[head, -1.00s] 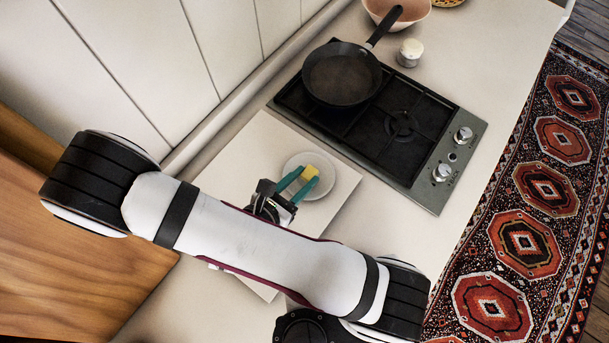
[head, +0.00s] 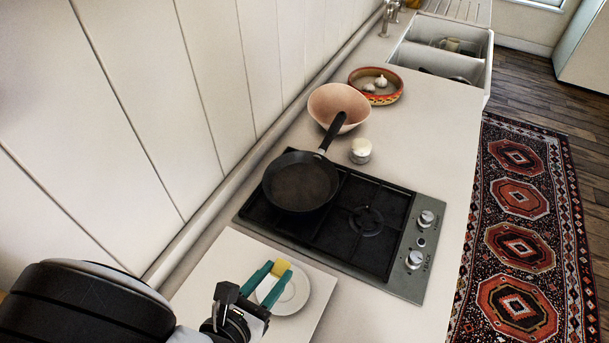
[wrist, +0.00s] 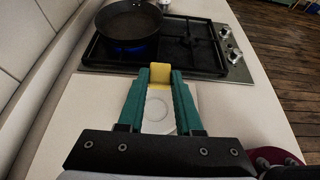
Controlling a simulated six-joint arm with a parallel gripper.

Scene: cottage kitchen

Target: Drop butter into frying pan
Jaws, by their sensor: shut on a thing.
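My gripper (head: 266,280) is shut on a yellow block of butter (head: 282,266) at the tips of its green fingers. In the wrist view the butter (wrist: 160,72) sits between the fingertips, beyond the small white plate (wrist: 157,112). In the head view the plate (head: 291,299) lies under the gripper, and the butter appears over its far edge. The black frying pan (head: 300,181) stands on the rear left burner, farther away than the gripper. A blue flame (wrist: 128,49) shows under the pan in the wrist view. The pan looks empty.
The pan handle (head: 333,131) points away over a pink bowl (head: 325,103). A small white-topped jar (head: 361,151) stands beyond the hob (head: 378,262). A bowl with garlic (head: 376,87) and a sink (head: 440,50) are farther back. The wall runs along the left.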

